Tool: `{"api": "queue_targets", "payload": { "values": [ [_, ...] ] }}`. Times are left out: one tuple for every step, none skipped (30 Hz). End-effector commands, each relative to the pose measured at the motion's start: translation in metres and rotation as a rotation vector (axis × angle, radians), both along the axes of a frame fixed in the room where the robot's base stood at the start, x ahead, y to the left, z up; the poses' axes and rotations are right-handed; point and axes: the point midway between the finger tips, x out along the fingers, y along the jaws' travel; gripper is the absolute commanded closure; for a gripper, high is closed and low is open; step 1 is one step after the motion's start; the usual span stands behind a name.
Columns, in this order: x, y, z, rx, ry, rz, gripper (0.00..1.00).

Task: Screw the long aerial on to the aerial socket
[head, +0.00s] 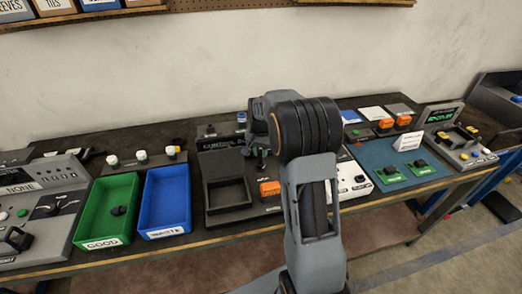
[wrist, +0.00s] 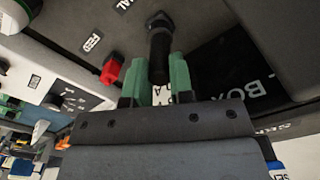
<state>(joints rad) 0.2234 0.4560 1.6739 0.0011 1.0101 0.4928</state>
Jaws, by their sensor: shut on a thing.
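In the wrist view my gripper (wrist: 157,76) has its two green fingers on either side of a dark, rod-like piece, the aerial (wrist: 158,55), and is shut on it. The far end of the aerial meets or overlaps a dark, nut-like fitting, seemingly the aerial socket (wrist: 159,21), on a grey panel. I cannot tell whether the two are threaded together or only touching. In the head view my arm covers most of this spot; small green fingertips (head: 261,157) show left of it, above the bench. The aerial cannot be made out there.
A red fitting (wrist: 111,70) sits on the panel left of my fingers. In the head view a green bin (head: 92,222) and a blue bin (head: 149,214) stand left of a black open tray (head: 211,204).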

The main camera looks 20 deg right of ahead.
Motion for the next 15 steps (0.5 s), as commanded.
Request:
{"api": "queue_targets", "payload": {
  "values": [
    [-0.0001,0.0000,0.0003,0.001,0.001,-0.082,1.00],
    [-0.0001,0.0000,0.0002,0.000,0.000,-0.133,1.00],
    [-0.0001,0.0000,0.0001,0.000,0.000,-0.199,1.00],
    [-0.0001,0.0000,0.0000,0.000,0.000,-0.245,1.00],
    [-0.0001,0.0000,-0.0001,0.000,0.000,-0.290,1.00],
    [-0.0001,0.0000,-0.0002,0.001,0.000,-0.342,1.00],
    [-0.0001,0.0000,-0.0003,0.001,0.000,-0.378,1.00],
    [-0.0001,0.0000,-0.0004,0.000,0.001,-0.409,1.00],
    [-0.0001,0.0000,-0.0005,0.001,0.000,-0.444,1.00],
    [-0.0001,0.0000,-0.0006,0.001,0.000,-0.465,1.00],
    [-0.0001,0.0000,-0.0007,0.000,0.001,-0.482,1.00],
    [-0.0001,0.0000,-0.0008,0.001,0.000,-0.499,1.00],
    [-0.0001,0.0000,-0.0008,0.000,0.001,-0.507,1.00],
    [-0.0001,0.0000,-0.0009,0.000,0.001,-0.514,1.00],
    [-0.0001,0.0000,-0.0009,0.000,0.001,-0.518,1.00]
  ]
}}
